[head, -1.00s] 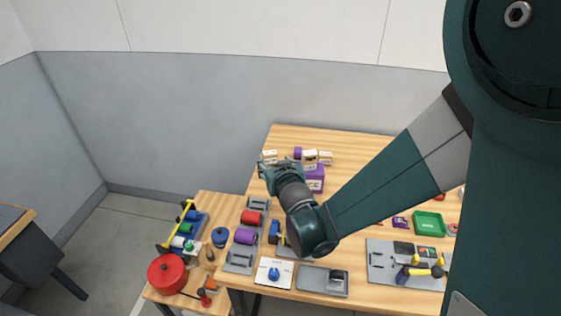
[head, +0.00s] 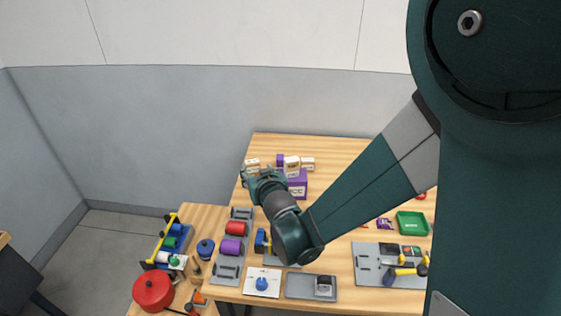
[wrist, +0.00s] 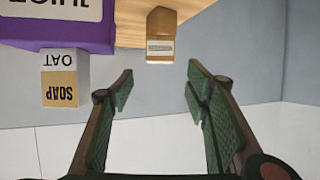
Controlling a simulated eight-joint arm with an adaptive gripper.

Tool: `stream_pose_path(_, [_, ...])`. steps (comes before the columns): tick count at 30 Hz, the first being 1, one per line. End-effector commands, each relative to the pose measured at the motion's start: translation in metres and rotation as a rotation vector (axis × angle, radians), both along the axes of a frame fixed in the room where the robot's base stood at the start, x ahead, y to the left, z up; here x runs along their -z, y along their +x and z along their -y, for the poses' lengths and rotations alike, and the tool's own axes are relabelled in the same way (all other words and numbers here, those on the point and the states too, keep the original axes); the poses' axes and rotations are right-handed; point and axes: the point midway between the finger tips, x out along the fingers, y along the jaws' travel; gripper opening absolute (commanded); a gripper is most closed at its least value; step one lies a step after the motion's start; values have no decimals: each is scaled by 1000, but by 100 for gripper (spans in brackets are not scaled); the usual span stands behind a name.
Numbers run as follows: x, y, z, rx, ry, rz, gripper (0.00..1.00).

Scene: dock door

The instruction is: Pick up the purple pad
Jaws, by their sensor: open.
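No thing is plainly recognizable as a pad. A small purple block (head: 280,160) stands among small boxes at the back left of the wooden table. A larger purple box (head: 298,188) stands just in front of it; in the wrist view the purple box lettered JUICE (wrist: 85,44) is at the upper left, cut off by the frame. My gripper (head: 249,178) is at the table's left edge, left of these boxes. In the wrist view my gripper (wrist: 160,85) has its fingers apart with nothing between them. A tan box with a label (wrist: 161,36) is beyond the fingertips.
A white and tan soap box (wrist: 60,85) touches the purple box in the wrist view. A grey rack (head: 228,268) with red and purple rolls is nearer the front left. A green tray (head: 412,224) is at the right. Bare wood (head: 345,170) lies right of the boxes.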

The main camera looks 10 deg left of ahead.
Motion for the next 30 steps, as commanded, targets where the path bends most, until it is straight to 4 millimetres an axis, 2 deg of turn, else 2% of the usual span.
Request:
stream_pose_path(11, [-3,0,0,0,0,0,48])
stream_pose_path(30, [-47,0,0,0,0,0,48])
